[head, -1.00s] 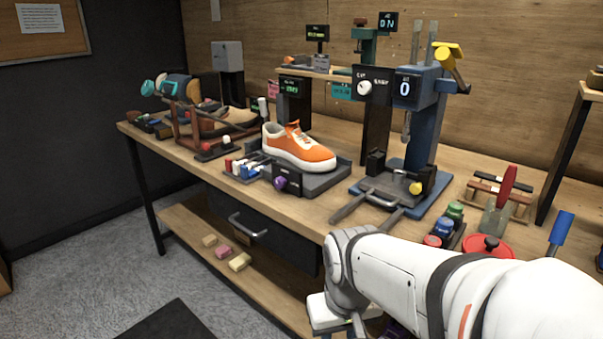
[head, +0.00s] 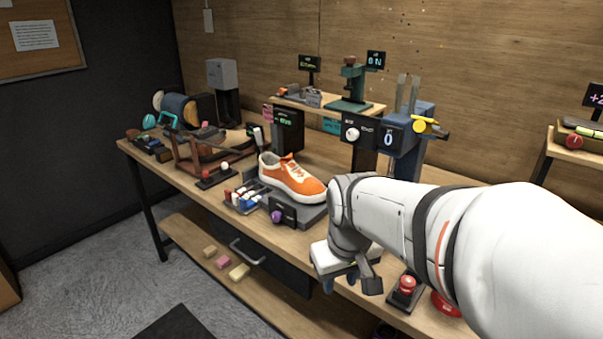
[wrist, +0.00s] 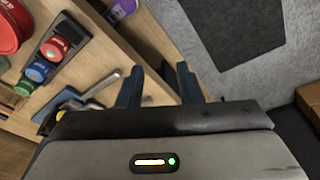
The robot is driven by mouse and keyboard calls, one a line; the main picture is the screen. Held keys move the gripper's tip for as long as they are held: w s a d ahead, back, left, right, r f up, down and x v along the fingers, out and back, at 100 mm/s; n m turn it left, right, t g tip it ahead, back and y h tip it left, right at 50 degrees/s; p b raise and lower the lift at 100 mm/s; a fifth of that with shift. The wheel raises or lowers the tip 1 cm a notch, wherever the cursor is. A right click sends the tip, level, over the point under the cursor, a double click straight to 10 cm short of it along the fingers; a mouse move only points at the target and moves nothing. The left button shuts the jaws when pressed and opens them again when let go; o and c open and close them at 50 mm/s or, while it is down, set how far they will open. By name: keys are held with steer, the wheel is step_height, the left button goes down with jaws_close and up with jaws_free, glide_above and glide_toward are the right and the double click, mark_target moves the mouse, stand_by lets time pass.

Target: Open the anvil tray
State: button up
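The blue press (head: 412,128) with a "0" display and a yellow lever stands at the back of the bench. Its lower part, with the anvil tray, is hidden behind my arm in the head view. In the wrist view, grey bars (wrist: 103,86) that look like the tray's handle or rails show left of my fingers, beside a blue base edge (wrist: 66,97). My gripper (head: 341,282) hangs at the bench's front edge, fingers down. In the wrist view its two blue fingers (wrist: 159,86) are apart, with nothing visible between them.
An orange sneaker (head: 291,179) sits on a dark stand left of my arm. A red-topped button (head: 407,284) is on the bench right of my gripper. A drawer with a handle (head: 246,252) is under the bench. Open floor (wrist: 255,75) shows ahead of the bench edge.

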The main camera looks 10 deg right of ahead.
steer(key=w+d+n+g+h, duration=0.1)
steer(key=w+d+n, duration=0.2)
steer(key=w+d, duration=0.5)
steer(key=w+d+n, duration=0.3)
steer(key=w+d, duration=0.2)
steer(key=w, duration=0.8)
steer(key=f, duration=0.5)
steer(key=d+f+b, duration=0.1)
steer(key=f, duration=0.2)
steer(key=shift+w+f, duration=0.1)
steer(key=shift+w, duration=0.25)
jaws_close()
steer(key=shift+s, duration=0.1)
